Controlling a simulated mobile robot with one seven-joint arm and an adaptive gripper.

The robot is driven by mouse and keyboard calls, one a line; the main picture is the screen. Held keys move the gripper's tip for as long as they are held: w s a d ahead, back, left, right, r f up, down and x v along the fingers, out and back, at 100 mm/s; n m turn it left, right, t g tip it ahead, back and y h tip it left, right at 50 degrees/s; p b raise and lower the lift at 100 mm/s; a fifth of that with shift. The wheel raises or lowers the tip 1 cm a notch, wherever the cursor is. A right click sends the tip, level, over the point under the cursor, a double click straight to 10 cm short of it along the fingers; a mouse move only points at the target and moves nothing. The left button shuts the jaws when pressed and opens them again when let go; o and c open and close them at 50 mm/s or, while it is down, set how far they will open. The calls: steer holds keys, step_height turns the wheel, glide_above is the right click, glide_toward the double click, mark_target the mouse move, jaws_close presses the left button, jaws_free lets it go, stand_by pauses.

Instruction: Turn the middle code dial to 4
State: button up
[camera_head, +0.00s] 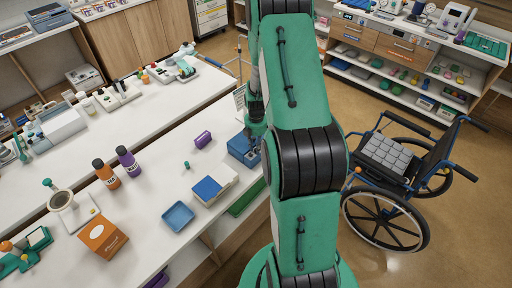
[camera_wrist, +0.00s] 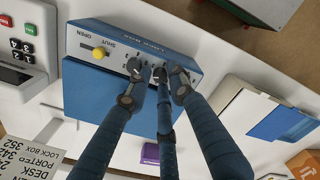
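The blue lock box (camera_wrist: 80,40) fills the upper middle of the wrist view. Its face carries a yellow knob (camera_wrist: 98,53) beside the words SHUT and OPEN.
A printed card (camera_wrist: 30,158) reads LOCK BOX 352. A keypad device (camera_wrist: 22,48) stands at the left of the wrist view. A blue-and-white box (camera_wrist: 262,112) and a purple box (camera_head: 203,139) are nearby. A blue tray (camera_head: 178,216) lies near the counter's front edge.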

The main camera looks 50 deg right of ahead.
mark_target(255, 150)
steer(key=shift+n, duration=0.4)
steer(key=n, duration=0.3)
steer(key=shift+n, duration=0.3)
steer(key=shift+r+p, duration=0.25)
steer(key=shift+p, duration=0.05)
step_height(255, 150, up, 14)
steer(key=a+r+m+t+h+b, duration=0.1)
steer(key=a+r+m+b, duration=0.4)
steer(key=a+r+m, duration=0.7)
steer(key=shift+w+a+m, duration=0.25)
steer(key=shift+a+m, duration=0.85)
steer(key=shift+m, duration=2.2)
steer(key=shift+d, duration=0.1)
steer(key=shift+c, duration=0.2)
